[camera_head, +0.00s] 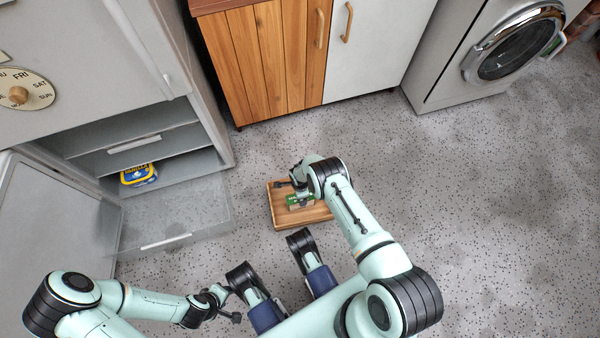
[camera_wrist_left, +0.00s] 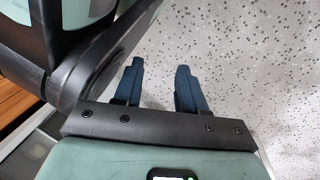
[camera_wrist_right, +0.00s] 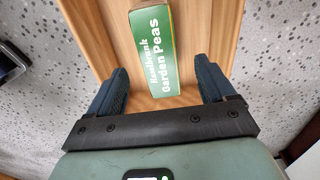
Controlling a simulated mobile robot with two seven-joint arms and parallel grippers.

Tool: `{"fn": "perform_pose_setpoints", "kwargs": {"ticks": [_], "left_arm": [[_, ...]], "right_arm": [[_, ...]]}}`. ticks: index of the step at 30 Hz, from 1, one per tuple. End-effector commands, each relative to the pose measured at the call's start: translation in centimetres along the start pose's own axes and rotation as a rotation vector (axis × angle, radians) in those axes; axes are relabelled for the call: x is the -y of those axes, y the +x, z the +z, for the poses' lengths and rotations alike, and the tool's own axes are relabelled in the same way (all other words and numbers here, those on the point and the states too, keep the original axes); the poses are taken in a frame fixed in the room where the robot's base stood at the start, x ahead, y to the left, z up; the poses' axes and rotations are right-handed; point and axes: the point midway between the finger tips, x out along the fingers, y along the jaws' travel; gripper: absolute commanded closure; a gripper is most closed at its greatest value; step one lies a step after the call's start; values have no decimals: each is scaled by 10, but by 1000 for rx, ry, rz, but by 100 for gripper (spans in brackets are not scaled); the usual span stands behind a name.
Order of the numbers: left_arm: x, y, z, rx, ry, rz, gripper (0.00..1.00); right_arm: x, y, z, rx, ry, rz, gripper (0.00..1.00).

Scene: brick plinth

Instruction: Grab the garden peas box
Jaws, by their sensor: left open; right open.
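The garden peas box (camera_wrist_right: 154,52) is a green and white carton with "Garden Peas" lettering. In the head view the right gripper (camera_head: 297,190) is over the board (camera_head: 287,221). My left gripper (camera_wrist_left: 159,68) is open and empty above the floor, and in the head view it (camera_head: 236,303) is low at the left.
An open fridge (camera_head: 150,130) stands at the left with a drawer pulled out (camera_head: 165,240) and a yellow and blue tub (camera_head: 138,175) inside. A wooden cabinet (camera_head: 262,65) and a washing machine (camera_head: 480,60) stand at the back. The floor at the right is clear.

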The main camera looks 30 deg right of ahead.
Motion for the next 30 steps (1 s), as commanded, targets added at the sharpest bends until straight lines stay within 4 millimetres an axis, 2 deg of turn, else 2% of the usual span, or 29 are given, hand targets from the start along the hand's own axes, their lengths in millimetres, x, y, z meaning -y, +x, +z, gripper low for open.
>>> {"fn": "perform_pose_setpoints", "kwargs": {"ticks": [5, 12, 15, 24, 29, 30], "left_arm": [[8, 7, 9, 32, -9, -14, 60], [31, 24, 38, 136, -42, -60, 60], [36, 27, 47, 165, -51, -72, 60], [39, 27, 50, 178, -54, -78, 60], [39, 27, 50, 177, -53, -77, 60], [39, 27, 50, 177, -53, -77, 60]], "right_arm": [[-1, 12, -1, 0, 1, 1, 17], [-1, 45, -2, 0, 1, 1, 17], [-1, 52, -2, 1, 0, 0, 17], [-1, 54, -2, 0, 0, 0, 17], [-1, 54, -2, 0, 0, 0, 69], [-1, 54, -2, 0, 0, 0, 82]]}}
